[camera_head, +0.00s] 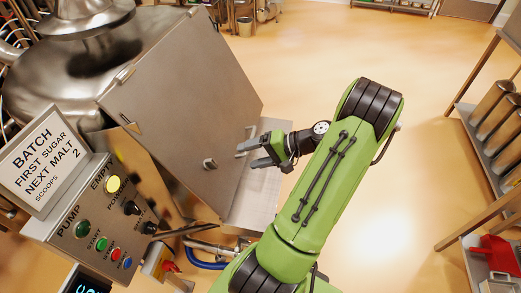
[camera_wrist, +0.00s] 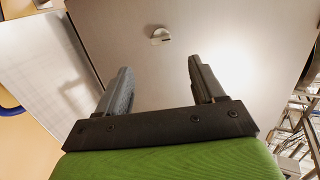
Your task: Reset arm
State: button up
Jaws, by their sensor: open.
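My gripper (camera_head: 250,153) is open and empty in the head view, held beside the large grey metal panel (camera_head: 185,100) of the hopper. In the wrist view its two grey fingers (camera_wrist: 160,88) stand apart with nothing between them. A small metal latch or knob (camera_head: 209,163) sits on the panel, to the left of the fingers; it also shows in the wrist view (camera_wrist: 161,36), beyond the fingertips. My green arm is bent, reaching up from the bottom of the head view and folding back left. I cannot tell the exact gap between fingers and panel.
A control box (camera_head: 100,215) with buttons and a "BATCH" sign (camera_head: 42,160) stands at the lower left. A rack with metal canisters (camera_head: 492,105) and a red scoop-like item (camera_head: 497,252) is on the right. The floor (camera_head: 310,60) behind the arm is clear.

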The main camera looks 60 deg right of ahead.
jog(key=v, duration=0.3)
dwell(0.5)
jog(key=w+a+r+n+g+h, duration=0.1)
jog(key=w+a+r+n+g, duration=0.3)
jog(key=a, duration=0.6)
jog(key=w+a+r+n+g+h, duration=0.1)
jog(key=w+a+r+n+g, duration=0.3)
jog(key=a, duration=0.5)
jog(key=s+a+r+n+t+h, duration=0.2)
jog(key=s+a+r+n, duration=0.3)
jog(key=s+a, duration=0.5)
jog(key=shift+s+r+h, duration=0.25)
jog(key=shift+r+h, duration=0.35)
jog(key=shift+h, duration=0.1)
